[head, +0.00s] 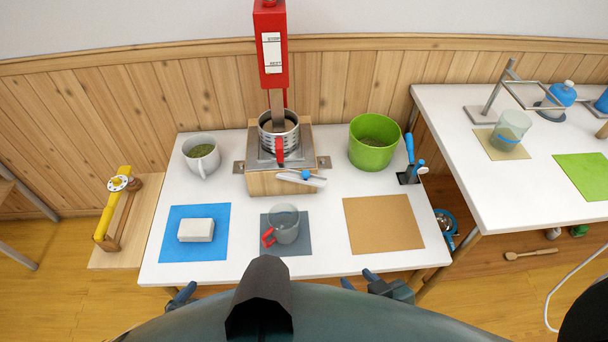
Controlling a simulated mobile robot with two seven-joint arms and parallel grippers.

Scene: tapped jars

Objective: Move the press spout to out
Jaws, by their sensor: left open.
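The press (271,45) has a red upper body with a ram reaching down into a metal basket (279,138) on a wooden block at the table's back. A pale spout-like bar (313,181) with a blue knob sits at the block's front, pointing right; I cannot tell its marked position. A small red part (280,152) hangs in front of the basket. A clear cup with a red handle (285,225) stands on a grey mat below. My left gripper (181,295) is open at the front edge, far from the press. My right gripper (358,279) is open near the front edge, empty.
A pale mug (202,156) and a green pot (374,142) flank the press. A white block (196,230) lies on a blue mat (217,251). The tan mat (384,223) is bare. A blue-handled tool (409,149) stands at the right edge.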

